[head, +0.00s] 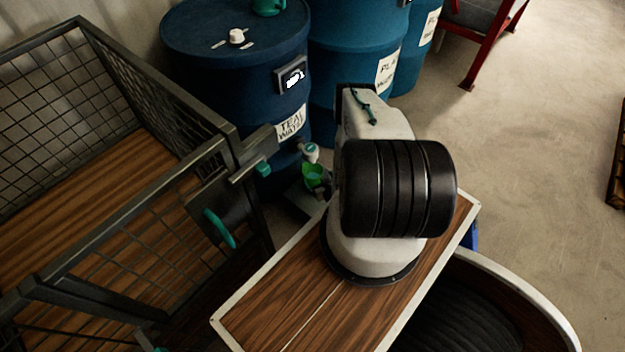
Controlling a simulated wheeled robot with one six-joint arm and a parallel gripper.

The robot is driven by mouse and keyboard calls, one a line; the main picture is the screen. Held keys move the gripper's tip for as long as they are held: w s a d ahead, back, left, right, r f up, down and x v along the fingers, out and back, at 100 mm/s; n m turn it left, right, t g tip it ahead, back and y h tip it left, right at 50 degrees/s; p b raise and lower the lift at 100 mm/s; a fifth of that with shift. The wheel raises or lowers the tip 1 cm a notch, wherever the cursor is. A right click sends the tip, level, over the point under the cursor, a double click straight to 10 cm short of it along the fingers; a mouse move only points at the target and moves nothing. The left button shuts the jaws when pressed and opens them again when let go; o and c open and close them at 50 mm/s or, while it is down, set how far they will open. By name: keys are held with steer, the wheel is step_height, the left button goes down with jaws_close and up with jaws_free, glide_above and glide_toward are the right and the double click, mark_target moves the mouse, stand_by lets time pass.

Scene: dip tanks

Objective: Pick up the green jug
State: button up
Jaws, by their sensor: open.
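The green jug (315,175) is a small bright green vessel, low down in front of the teal water drum (235,75), just left of my arm. It sits close below a pale fitting with a teal face (310,152). My arm hides what lies to its right, and I cannot tell if the jug touches the fitting. My gripper is not visible; the thick black and white links of my arm fill the middle of the view.
More blue drums (350,60) stand behind my arm. A dark mesh cage (130,75) with a teal handle (218,228) is at the left. A red-legged frame (485,50) stands at the back right. The concrete floor (540,150) at the right is largely clear.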

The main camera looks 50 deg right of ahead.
mark_target(309, 166)
steer(key=x, duration=0.6)
steer(key=shift+w, duration=0.25)
steer(key=c, duration=1.6)
